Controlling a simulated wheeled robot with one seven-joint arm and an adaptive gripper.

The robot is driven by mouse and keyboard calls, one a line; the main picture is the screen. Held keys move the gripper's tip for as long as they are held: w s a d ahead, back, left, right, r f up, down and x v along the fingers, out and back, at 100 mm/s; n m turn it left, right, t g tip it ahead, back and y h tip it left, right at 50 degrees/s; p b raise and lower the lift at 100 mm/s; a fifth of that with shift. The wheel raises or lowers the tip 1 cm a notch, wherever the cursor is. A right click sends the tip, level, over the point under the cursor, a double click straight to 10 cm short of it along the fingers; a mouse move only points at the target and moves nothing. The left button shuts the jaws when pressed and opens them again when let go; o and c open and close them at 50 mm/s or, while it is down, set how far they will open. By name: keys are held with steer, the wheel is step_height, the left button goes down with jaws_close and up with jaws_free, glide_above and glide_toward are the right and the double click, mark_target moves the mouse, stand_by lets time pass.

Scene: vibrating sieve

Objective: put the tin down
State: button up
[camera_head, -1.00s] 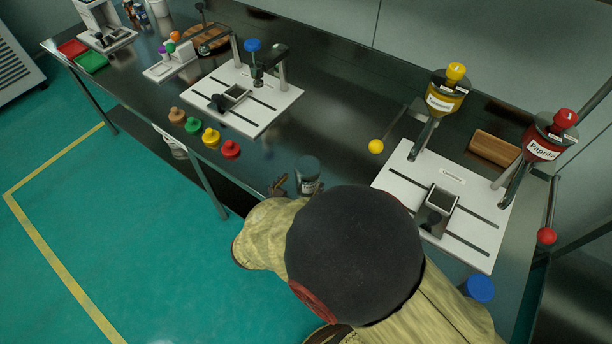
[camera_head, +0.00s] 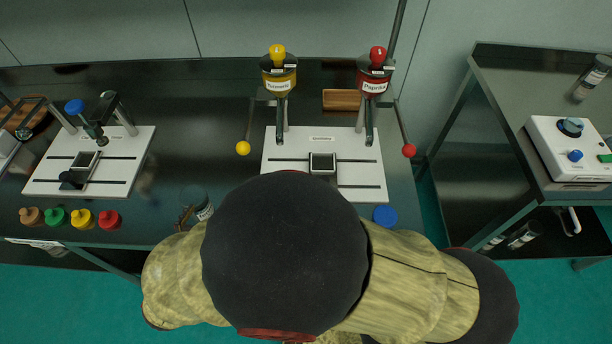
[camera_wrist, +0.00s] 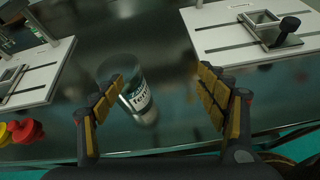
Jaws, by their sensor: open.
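The tin (camera_head: 203,207) is a grey cylinder with a white label, upright on the dark bench top, partly hidden behind my arm in the head view. It also shows in the wrist view (camera_wrist: 137,97), beside and partly behind the left finger. My gripper (camera_wrist: 160,80) is open, its yellow-padded fingers wide apart. The tin lies toward the left finger, not centred in the gap; I cannot tell whether that finger touches it. In the head view only a small part of the fingers shows, just left of the tin.
A white dosing stand (camera_head: 375,193) with yellow and red hoppers is to the right; another white stand (camera_head: 125,170) is to the left. Several coloured knobs (camera_head: 82,219) line the front left edge. A blue cap (camera_head: 385,215) is at the right. A side table (camera_head: 500,85) holds a control box.

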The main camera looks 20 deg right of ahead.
steer(key=s+d+r+m+g, duration=0.2)
steer(key=d+r+m+g, duration=0.25)
steer(key=d+m, duration=0.5)
steer(key=s+d+r+m+g, duration=0.1)
steer(key=d+r+m+g, duration=0.35)
steer(key=d, duration=0.75)
steer(key=s+d+r+m+t+y, duration=0.3)
steer(key=s+r+m, duration=0.6)
steer(key=m, duration=0.6)
steer(key=d+r+y, duration=0.1)
steer(key=d+y, duration=0.1)
steer(key=shift+s+d+r+m, duration=0.15)
steer(key=shift+s+d+m, duration=0.15)
steer(key=shift+s, duration=0.05)
steer(key=shift+o, duration=0.5)
step_height(320, 180, up, 2)
steer(key=shift+p, duration=0.95)
steer(key=shift+c, duration=0.5)
